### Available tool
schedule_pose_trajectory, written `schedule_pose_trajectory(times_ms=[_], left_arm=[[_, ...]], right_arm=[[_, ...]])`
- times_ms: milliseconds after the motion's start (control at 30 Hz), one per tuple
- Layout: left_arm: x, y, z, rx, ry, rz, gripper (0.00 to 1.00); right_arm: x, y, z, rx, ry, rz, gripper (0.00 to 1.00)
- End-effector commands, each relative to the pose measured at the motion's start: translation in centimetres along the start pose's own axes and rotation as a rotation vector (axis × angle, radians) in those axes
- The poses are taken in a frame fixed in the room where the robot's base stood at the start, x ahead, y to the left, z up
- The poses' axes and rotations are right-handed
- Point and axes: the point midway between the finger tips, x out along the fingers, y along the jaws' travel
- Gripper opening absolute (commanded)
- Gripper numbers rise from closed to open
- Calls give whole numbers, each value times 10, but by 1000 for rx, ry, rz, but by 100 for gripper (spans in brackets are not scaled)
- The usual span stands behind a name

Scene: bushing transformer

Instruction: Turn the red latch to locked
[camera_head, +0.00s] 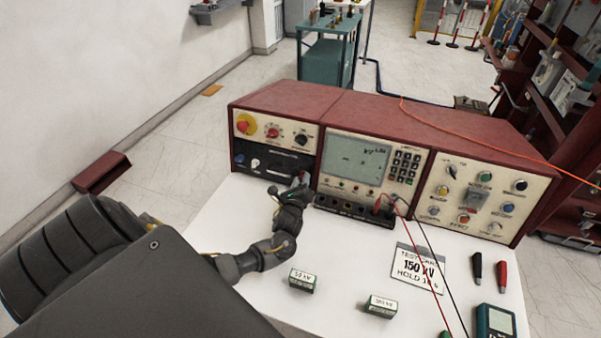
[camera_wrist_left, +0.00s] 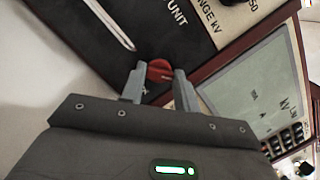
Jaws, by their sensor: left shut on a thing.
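The red latch (camera_wrist_left: 159,68) is a small red knob on the dark lower panel of the test console, seen in the left wrist view. My left gripper (camera_wrist_left: 160,83) has its two grey fingers on either side of the latch and is shut on it. In the head view my left gripper (camera_head: 301,181) reaches the lower right of the console's left section, and it hides most of the latch there. The exact angle of the latch is hard to tell. My right gripper is not in view.
The red console (camera_head: 377,116) has a screen panel (camera_head: 358,155) and a right knob panel (camera_head: 474,196). On the white table (camera_head: 243,208) lie two small green blocks (camera_head: 302,281) (camera_head: 380,306), a 150 kV card (camera_head: 419,268), two probes (camera_head: 477,268) and a meter (camera_head: 496,322). Red and black leads (camera_head: 424,262) cross its right side.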

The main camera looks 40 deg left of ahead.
Motion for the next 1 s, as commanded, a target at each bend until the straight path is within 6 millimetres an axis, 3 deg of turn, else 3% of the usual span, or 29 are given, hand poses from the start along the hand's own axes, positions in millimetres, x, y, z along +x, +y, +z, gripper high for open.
schedule_pose_trajectory(times_ms=[600, 1000], left_arm=[[0, -4, 3, -559, -1, 136, 8], [1, -3, 3, -805, -2, 194, 8]], right_arm=[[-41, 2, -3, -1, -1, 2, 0], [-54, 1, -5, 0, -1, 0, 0]])
